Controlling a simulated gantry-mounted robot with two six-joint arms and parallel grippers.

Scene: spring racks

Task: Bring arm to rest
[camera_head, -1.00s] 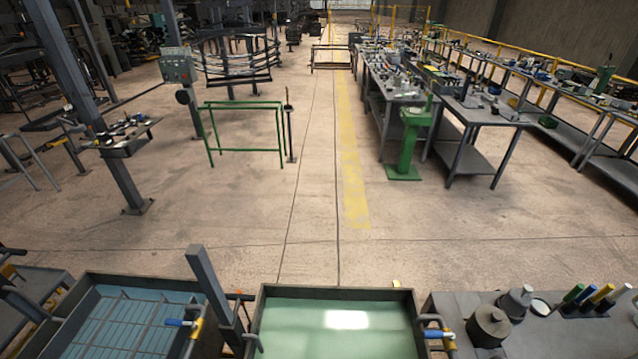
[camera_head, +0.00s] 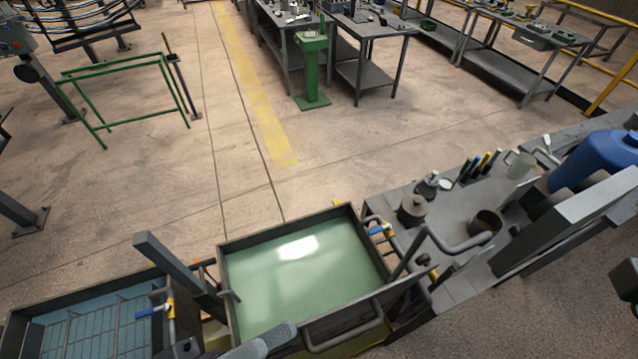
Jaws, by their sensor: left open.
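My left gripper (camera_head: 264,342) shows only in part at the bottom edge of the head view, as a grey finger-like piece in front of the green-liquid tank (camera_head: 228,275). It is open, and I see nothing held in it. The rest of it and most of the left arm are cut off by the frame. I cannot make out my right gripper.
A tank with bluish liquid and a wire grid (camera_head: 22,318) stands at lower left. A grey bench (camera_head: 400,222) with pots and coloured-handled tools is right of the green tank. A blue container (camera_head: 600,160) stands at far right.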

